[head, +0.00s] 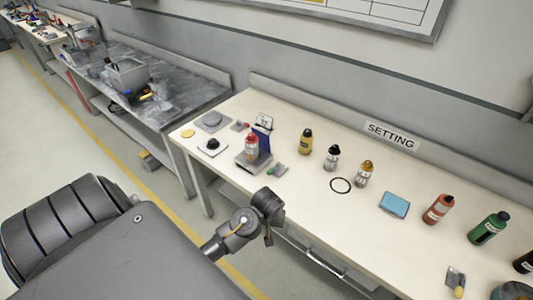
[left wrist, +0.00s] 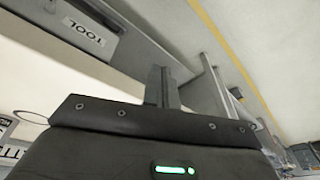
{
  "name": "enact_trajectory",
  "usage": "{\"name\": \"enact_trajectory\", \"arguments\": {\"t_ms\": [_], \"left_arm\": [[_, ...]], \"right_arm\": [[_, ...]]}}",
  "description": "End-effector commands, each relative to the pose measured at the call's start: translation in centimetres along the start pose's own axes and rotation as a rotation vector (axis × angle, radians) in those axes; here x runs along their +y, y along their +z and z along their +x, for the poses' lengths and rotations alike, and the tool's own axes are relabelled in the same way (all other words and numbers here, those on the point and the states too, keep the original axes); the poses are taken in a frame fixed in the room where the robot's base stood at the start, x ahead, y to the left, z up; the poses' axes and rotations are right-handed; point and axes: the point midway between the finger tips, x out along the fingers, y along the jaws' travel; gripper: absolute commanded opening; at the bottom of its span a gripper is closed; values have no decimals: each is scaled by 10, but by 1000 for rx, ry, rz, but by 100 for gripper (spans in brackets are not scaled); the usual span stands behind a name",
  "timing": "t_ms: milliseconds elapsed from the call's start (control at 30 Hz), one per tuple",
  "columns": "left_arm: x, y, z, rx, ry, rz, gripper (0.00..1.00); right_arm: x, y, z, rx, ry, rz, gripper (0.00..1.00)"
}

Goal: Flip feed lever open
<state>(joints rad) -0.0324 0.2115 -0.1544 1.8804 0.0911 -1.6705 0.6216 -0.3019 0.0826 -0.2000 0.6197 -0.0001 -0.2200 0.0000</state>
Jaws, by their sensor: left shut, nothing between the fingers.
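I cannot make out a feed lever for certain in either view. A grey block-like fixture (head: 243,162) stands on the left part of the white table, with a red bottle (head: 251,147) at it and an upright blue piece (head: 263,138) close behind. My left gripper (head: 268,236) is in front of the table's front edge, apart from the fixture, and its fingers are small in the head view. In the left wrist view its fingers (left wrist: 162,84) are together and empty. My right gripper is in neither view.
The white table (head: 305,195) holds a yellow bottle (head: 306,141), a black ring (head: 340,185), a blue box (head: 394,204), a red-brown bottle (head: 438,209) and a green bottle (head: 489,228). A drawer handle (head: 325,265) sticks out below. A grey workbench (head: 185,98) stands further left.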

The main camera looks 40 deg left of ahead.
Motion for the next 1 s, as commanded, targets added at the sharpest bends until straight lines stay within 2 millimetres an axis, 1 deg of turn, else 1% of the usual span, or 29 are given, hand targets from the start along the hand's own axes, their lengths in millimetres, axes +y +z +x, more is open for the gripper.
{"name": "enact_trajectory", "arguments": {"t_ms": [33, 167, 367, 433, 600, 633, 700, 800, 1000], "left_arm": [[1, -18, -12, 6, -12, -52, 0], [1, -53, -22, 4, -51, -203, 0], [0, -116, -33, 11, -117, -461, 0], [-1, -140, -39, 17, -141, -562, 0], [-9, -198, -60, 31, -199, -831, 0], [-11, -207, -64, 33, -207, -873, 0], [-14, -221, -72, 37, -223, -951, 0], [-16, -231, -77, 38, -235, -1014, 0], [-17, -234, -79, 39, -238, -1032, 0]], "right_arm": [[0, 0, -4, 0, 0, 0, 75], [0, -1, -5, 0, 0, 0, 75], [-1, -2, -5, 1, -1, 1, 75], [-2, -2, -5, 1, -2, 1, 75], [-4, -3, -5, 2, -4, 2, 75], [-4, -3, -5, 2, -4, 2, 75], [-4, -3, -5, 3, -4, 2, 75], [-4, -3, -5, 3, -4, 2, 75], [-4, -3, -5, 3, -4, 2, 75]]}}
